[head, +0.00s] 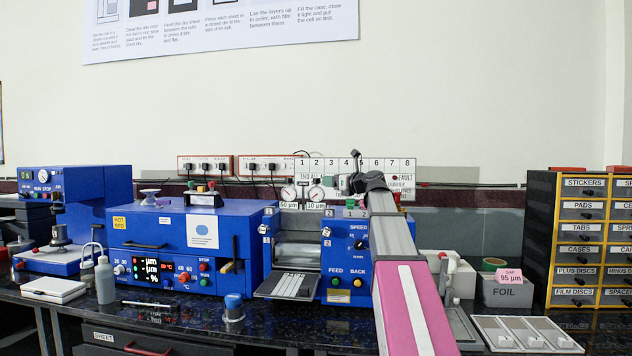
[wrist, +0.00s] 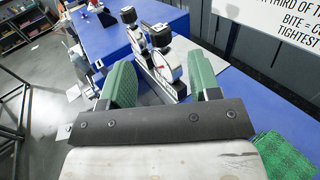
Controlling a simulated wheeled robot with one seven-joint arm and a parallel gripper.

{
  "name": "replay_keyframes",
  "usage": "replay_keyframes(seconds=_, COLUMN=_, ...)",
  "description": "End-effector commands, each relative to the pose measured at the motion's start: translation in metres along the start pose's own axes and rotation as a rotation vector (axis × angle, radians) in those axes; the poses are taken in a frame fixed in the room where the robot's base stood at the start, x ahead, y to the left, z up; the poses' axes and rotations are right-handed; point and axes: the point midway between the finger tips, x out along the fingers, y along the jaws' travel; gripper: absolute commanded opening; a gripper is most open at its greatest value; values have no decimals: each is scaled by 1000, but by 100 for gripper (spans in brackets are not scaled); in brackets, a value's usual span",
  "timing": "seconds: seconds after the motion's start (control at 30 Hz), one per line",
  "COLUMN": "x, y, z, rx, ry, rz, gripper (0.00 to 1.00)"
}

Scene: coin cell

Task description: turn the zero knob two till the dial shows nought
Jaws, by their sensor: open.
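Two round white dials stand side by side on top of the blue roller machine in the head view, a left dial (head: 288,193) and a right dial (head: 316,193). In the wrist view a nearer dial (wrist: 166,68) and a farther dial (wrist: 142,46) each carry a black knob-like top, the nearer top (wrist: 160,35) and the farther top (wrist: 130,16). I cannot read which is number two, nor the needle readings. My gripper (wrist: 161,80) is open, its green pads wide apart. The nearer dial appears between the pads, beyond them; I see no contact.
The blue roller machine (head: 345,262) has knobs and buttons on its front. A numbered white board (head: 345,167) stands close behind the dials. A blue oven-like machine (head: 170,235) is at left. A grey foil box (head: 507,292) and a drawer cabinet (head: 551,240) stand at right.

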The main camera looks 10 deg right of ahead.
Motion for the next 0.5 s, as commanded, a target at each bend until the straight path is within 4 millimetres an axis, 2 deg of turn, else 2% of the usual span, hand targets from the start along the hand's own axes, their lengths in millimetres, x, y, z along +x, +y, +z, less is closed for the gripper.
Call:
replay_keyframes(seconds=0.03, x=12, y=-1, z=1, rx=0, ry=1, rz=3, gripper=57)
replay_keyframes(seconds=0.2, x=43, y=-1, z=0, rx=1, ry=1, rz=3, gripper=57)
replay_keyframes(seconds=0.5, x=79, y=0, z=0, rx=0, ry=0, rz=1, gripper=57)
